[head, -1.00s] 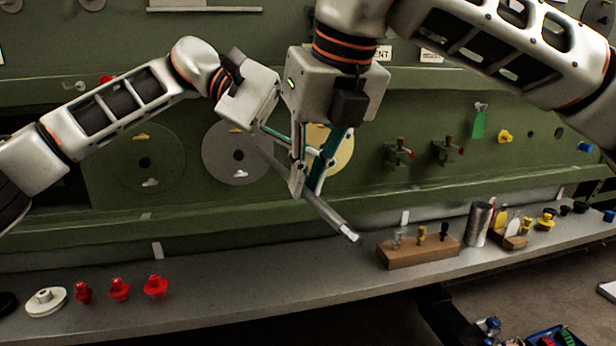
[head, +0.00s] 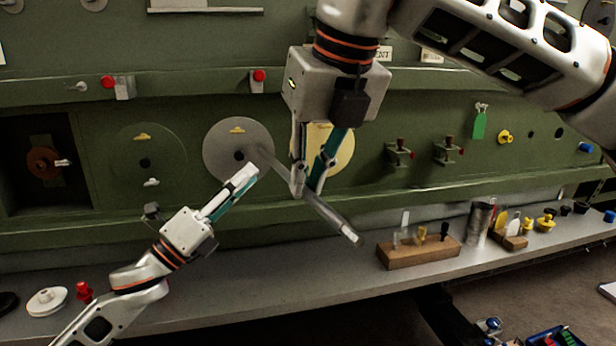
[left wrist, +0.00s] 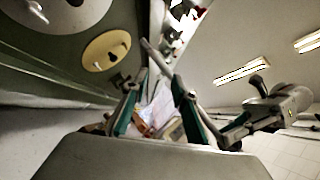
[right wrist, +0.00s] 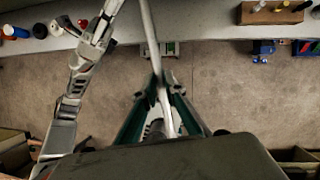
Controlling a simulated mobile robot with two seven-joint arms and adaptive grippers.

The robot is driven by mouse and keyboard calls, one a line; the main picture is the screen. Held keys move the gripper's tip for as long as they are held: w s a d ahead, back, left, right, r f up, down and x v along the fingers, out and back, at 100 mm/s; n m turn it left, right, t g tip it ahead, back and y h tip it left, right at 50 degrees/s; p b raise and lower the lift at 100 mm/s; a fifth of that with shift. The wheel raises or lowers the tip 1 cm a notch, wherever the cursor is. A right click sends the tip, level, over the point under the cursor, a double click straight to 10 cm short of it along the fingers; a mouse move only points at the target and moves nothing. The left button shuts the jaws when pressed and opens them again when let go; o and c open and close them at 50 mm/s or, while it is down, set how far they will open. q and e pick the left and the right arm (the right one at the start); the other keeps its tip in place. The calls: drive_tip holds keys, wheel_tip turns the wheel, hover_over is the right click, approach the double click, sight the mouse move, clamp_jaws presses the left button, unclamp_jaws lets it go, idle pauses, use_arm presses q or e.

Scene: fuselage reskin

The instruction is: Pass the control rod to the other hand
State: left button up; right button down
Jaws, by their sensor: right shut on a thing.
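The control rod (head: 335,220) is a slim grey rod with a pale tip, slanting down to the right in the head view. My right gripper (head: 306,188) is shut on it and holds it in the air above the bench. In the right wrist view the rod (right wrist: 149,30) passes between the closed fingertips (right wrist: 160,85). My left gripper (head: 248,174) is to the left of the rod, apart from my right gripper. In the left wrist view its fingers (left wrist: 159,78) are spread, with the rod (left wrist: 155,54) showing just beyond the gap.
A green panel with round discs (head: 228,165) stands behind the rod. The grey bench (head: 290,275) below carries a wooden block with small fittings (head: 420,252), a metal can (head: 480,222), a white disc (head: 47,300) and a red knob (head: 85,291). The middle of the bench is clear.

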use_arm(q)
drive_tip(key=s+f+n+y, duration=0.35)
drive_tip(key=f+n, duration=0.35)
drive_tip(key=f, duration=0.4)
drive_tip(key=s+a+f+n+y, duration=0.15)
drive_tip(key=f+n+y, duration=0.25)
drive_tip(key=f+n, duration=0.5)
drive_tip(key=s+d+f+n+y, duration=0.1)
drive_tip(key=s+f+n+y, duration=0.3)
drive_tip(key=f, duration=0.9)
drive_tip(key=s+a+f+n+g+y, duration=0.1)
drive_tip(key=s+a+f+n+g, duration=0.1)
drive_tip(key=s+f+n, duration=0.3)
drive_tip(key=s+a+f+n+g+y, duration=0.1)
drive_tip(key=s+a+f+n+g, duration=0.2)
drive_tip(key=s+f, duration=1.1)
wheel_tip(320, 180, down, 4)
drive_tip(key=n+g, duration=0.1)
drive_tip(key=n, duration=0.2)
drive_tip(key=shift+s+f, duration=0.2)
drive_tip(key=shift+s, duration=0.1)
drive_tip(key=shift+a+y, duration=0.1)
drive_tip(key=shift+y, duration=0.15)
